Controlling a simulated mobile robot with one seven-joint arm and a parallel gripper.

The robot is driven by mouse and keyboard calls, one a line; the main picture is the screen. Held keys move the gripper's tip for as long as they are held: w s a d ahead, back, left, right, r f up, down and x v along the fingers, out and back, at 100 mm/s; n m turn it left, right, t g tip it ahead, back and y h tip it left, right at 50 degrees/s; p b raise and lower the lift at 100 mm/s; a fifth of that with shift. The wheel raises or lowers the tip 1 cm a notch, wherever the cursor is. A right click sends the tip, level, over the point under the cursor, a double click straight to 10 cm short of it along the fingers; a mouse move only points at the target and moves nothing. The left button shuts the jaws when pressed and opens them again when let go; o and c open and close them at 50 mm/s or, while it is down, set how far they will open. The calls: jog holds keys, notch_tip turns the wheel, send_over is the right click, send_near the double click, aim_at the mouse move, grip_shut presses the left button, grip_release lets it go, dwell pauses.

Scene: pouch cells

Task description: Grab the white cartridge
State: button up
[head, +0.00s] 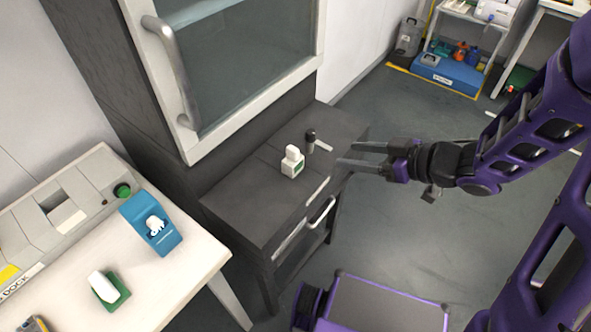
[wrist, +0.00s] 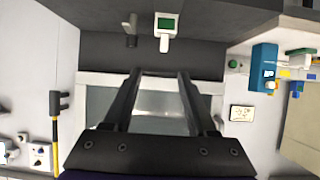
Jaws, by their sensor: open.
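Other white pieces stand on the left bench: one on a green base (head: 103,287) and one in a blue holder (head: 155,226).
A dark upright cylinder (head: 310,141) stands close behind the cartridge, with a pale flat piece (head: 323,146) beside it. A glass-fronted hood (head: 240,65) with a handle rises behind the cabinet. Open floor (head: 430,235) lies to the right.

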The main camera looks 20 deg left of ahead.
jog(key=b, duration=0.3)
send_near(296, 150)
jog(key=x, duration=0.4)
jog(key=shift+w+a+f, duration=0.1)
jog(key=shift+f, duration=0.45)
jog(key=x, duration=0.2)
jog(key=b+x, duration=0.1)
jog(key=x, duration=0.3)
jog(key=shift+a+r, duration=0.25)
jog(key=shift+a, duration=0.1)
grip_shut()
